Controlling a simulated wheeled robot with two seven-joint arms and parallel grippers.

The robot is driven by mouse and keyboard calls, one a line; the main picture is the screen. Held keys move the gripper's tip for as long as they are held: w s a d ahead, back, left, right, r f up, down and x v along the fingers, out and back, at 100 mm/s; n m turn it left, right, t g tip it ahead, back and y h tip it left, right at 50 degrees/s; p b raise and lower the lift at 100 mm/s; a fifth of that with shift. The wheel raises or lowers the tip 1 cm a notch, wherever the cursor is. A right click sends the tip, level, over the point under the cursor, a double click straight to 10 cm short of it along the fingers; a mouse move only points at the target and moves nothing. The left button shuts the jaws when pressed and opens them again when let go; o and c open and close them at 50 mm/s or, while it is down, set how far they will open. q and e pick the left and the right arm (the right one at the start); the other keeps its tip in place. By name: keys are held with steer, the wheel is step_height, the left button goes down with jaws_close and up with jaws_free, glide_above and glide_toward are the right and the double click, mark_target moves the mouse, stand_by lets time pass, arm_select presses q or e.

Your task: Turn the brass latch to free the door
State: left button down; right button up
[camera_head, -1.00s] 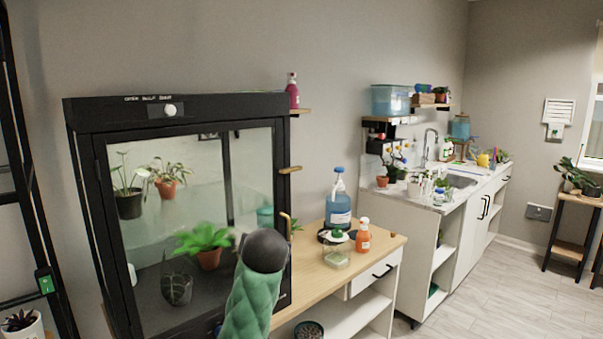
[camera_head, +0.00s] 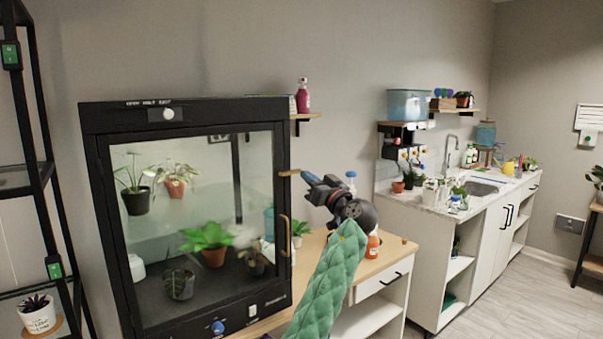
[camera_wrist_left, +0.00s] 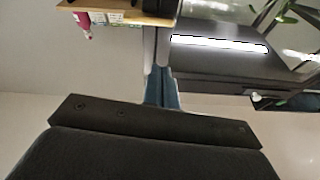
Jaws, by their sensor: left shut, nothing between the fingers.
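The brass latch (camera_head: 289,172) is a short bar lying about level at the right edge of the black cabinet's frame. The glass door (camera_head: 190,250) looks closed, with a brass handle (camera_head: 285,236) below the latch. My left gripper (camera_head: 308,177) is shut and empty, its blue fingertips just right of the latch's outer end. I cannot tell if they touch it. In the left wrist view the shut fingers (camera_wrist_left: 162,92) point toward the cabinet's dark edge, and the latch cannot be made out. My right gripper is not in view.
Plants stand inside the cabinet. A wooden bench (camera_head: 375,262) right of it holds an orange bottle (camera_head: 372,243), partly behind my left arm. A small wall shelf (camera_head: 305,116) with a pink bottle (camera_head: 303,96) is above the latch. A black rack (camera_head: 40,180) stands at left.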

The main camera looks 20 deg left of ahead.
arm_select(q)
steer(key=shift+r+n+t, duration=0.3)
steer(key=shift+r+n, duration=0.1)
steer(key=shift+n, duration=0.3)
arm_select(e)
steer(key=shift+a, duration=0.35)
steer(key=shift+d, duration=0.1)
arm_select(q)
steer(key=shift+a, duration=0.15)
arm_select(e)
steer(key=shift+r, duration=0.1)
